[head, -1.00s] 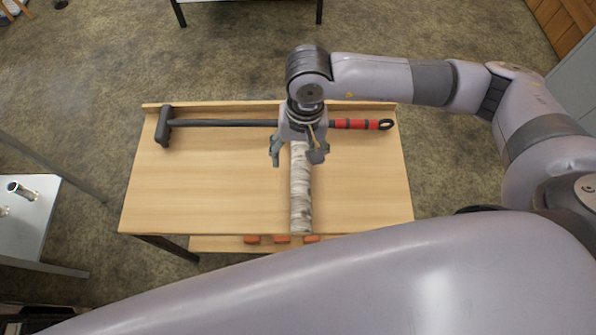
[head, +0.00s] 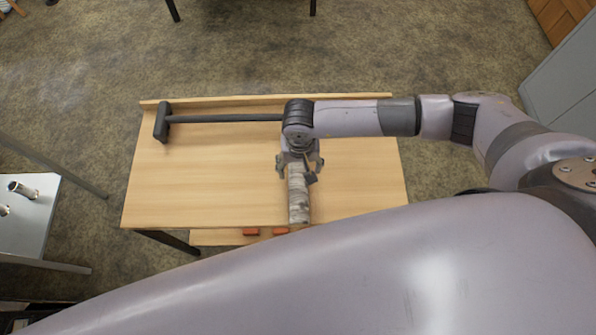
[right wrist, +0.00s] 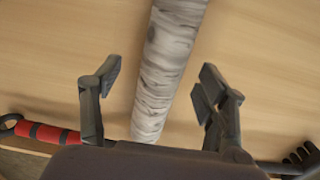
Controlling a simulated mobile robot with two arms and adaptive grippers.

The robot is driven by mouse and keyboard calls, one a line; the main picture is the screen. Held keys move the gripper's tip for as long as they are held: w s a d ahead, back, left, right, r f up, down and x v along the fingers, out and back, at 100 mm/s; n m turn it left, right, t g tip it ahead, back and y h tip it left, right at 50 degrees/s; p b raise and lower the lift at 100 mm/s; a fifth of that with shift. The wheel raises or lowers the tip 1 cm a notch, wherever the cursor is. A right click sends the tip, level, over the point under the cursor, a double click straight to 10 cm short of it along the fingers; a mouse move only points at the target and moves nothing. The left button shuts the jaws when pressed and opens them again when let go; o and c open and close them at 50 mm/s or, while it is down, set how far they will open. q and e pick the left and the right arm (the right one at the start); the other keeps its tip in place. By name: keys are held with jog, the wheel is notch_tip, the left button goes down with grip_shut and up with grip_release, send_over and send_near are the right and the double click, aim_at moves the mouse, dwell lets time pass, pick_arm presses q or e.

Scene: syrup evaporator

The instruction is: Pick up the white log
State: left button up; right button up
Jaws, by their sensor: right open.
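The white log (head: 299,205) has pale, birch-like bark with grey marks. It lies on the wooden table (head: 210,190), pointing toward me, and its far part is hidden under my right gripper in the head view. My right gripper (head: 298,172) is open, with one finger on each side of the log. In the right wrist view the log (right wrist: 165,70) runs between the spread fingers, with a gap to each finger. My left gripper is not in view.
A long black-handled tool (head: 220,118) with a dark head lies along the table's back ledge; its red grip (right wrist: 45,132) shows in the right wrist view. Orange-red pieces (head: 280,231) sit on a lower shelf. A grey side table (head: 30,220) stands at left.

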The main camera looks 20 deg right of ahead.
aim_at(298, 171)
jog(key=shift+w+a+f, duration=0.1)
jog(key=shift+a+f, duration=0.05)
jog(key=shift+f, duration=1.75)
jog(key=shift+c, duration=0.3)
jog(key=c, duration=1.5)
